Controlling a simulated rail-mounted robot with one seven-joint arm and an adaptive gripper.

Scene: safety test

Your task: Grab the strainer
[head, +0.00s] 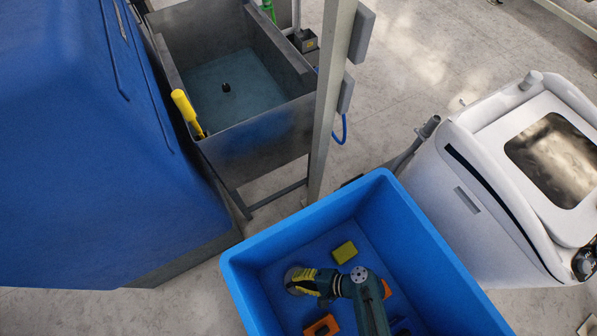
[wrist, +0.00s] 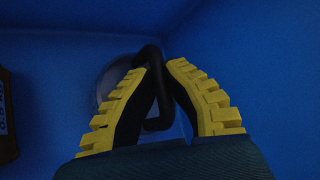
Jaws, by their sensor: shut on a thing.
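The strainer (head: 293,279) is a round, greyish shape at the left inside the blue bin, mostly hidden by my gripper in the head view. In the wrist view, its round bowl (wrist: 104,82) lies behind the left finger, and a bent black handle (wrist: 154,58) passes between the fingers. My gripper (head: 305,281), with yellow ridged fingers, is down inside the bin. In the wrist view, my gripper (wrist: 155,72) is shut on the strainer by the black handle. Whether the strainer touches the bin floor is unclear.
The blue bin (head: 300,228) has high walls around my gripper. A yellow block (head: 344,252) and orange items (head: 322,326) (head: 386,289) lie in it. Behind stand a grey post (head: 330,110) and a metal sink (head: 262,138). A white machine (head: 490,215) stands at the right.

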